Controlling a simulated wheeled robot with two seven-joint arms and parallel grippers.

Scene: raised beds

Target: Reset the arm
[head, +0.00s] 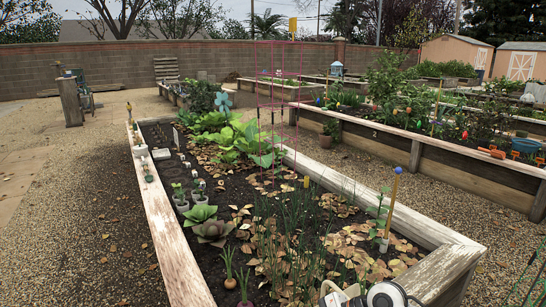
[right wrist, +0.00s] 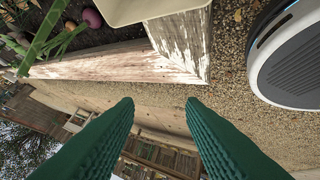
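My right gripper (right wrist: 160,103) shows in the right wrist view as two green ridged fingers spread well apart. It is open, with nothing between the fingers. It points across the gravel, apart from the wooden corner of a raised bed. In the head view, a white and black part of my own body shows at the bottom edge, right of centre. I cannot make out fingers there. My left gripper is in neither view.
A raised bed (head: 165,230) with plants and dry leaves fills the middle. A pink wire cage (head: 278,92) stands in it. A second bed (head: 440,161) runs along the right. A beige container (right wrist: 150,10) is near the right wrist. Gravel (head: 85,235) lies open at left.

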